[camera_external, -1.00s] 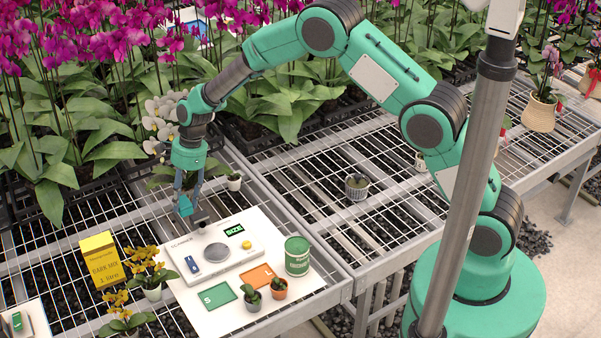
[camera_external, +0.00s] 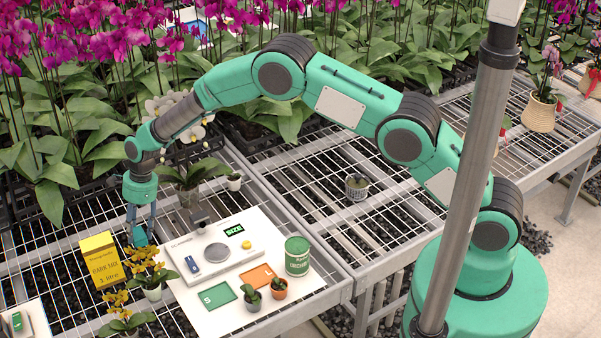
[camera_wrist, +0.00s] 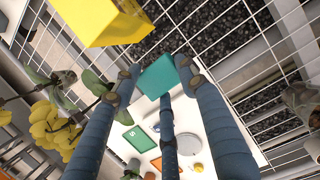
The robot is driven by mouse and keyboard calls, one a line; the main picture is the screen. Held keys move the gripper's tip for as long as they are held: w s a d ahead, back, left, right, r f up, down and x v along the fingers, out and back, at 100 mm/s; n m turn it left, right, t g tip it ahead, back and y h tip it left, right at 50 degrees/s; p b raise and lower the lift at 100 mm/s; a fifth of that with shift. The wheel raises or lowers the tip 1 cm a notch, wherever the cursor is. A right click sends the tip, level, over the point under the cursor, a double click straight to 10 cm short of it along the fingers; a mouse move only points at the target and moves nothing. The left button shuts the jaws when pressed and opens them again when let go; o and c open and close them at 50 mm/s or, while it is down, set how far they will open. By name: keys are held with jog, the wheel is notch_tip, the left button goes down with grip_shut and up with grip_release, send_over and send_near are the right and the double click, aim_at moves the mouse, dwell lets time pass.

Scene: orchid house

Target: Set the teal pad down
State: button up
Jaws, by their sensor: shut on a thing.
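The teal pad (camera_wrist: 158,77) is a small flat teal block. In the wrist view it sits between the blue-grey fingertips of my gripper (camera_wrist: 159,72), which is shut on it. In the external view my gripper (camera_external: 139,236) points down at the left, over the wire bench, between the yellow box and the white board. The pad is small and partly hidden by the fingers there, and its height above the bench is hard to tell.
A yellow box (camera_external: 102,260) and yellow-flowered orchids (camera_external: 150,275) stand close to my gripper. Bare wire mesh lies behind.

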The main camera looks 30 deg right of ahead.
aim_at(142, 244)
jog(key=shift+f, duration=0.1)
jog(key=shift+f, duration=3.05)
jog(key=shift+f+b, duration=0.45)
jog(key=shift+f, duration=1.4)
jog(key=shift+f, duration=0.15)
jog(key=o, duration=1)
jog(key=shift+o, duration=0.2)
jog(key=p+v, duration=0.1)
jog(key=v, duration=1.1)
